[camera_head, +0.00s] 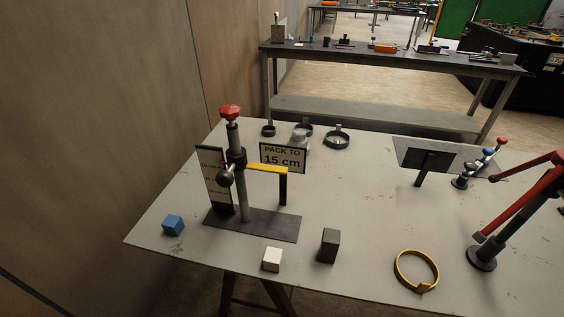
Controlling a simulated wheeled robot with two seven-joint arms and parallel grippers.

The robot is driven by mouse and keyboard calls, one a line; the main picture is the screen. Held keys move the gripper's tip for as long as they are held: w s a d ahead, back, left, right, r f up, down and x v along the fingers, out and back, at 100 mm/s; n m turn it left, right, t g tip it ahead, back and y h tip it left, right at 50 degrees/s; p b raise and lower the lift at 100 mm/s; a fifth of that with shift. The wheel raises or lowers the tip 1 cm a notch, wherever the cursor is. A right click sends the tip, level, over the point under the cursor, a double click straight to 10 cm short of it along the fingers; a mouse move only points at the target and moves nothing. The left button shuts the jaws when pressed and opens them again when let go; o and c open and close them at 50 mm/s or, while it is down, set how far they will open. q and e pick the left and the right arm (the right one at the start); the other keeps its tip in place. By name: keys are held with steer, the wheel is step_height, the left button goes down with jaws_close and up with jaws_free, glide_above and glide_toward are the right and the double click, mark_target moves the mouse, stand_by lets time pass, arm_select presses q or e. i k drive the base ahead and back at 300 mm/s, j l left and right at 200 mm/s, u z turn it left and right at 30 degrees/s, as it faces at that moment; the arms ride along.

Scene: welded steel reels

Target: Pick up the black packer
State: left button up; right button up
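The black packer is most likely the upright dark block (329,246) standing on the grey table (370,225) near its front edge. It stands apart from the white block (272,259) to its left and the yellow ring (416,271) to its right. A blue block (173,225) sits at the table's left side. A sign reading "PACK TO 15 cm" (283,157) is beside a stand (240,190) with a red knob and a dark base plate. Neither of my grippers shows in the head view.
A red-armed fixture (515,205) stands at the right.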

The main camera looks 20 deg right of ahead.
mark_target(330, 246)
steer(key=z, duration=1.2)
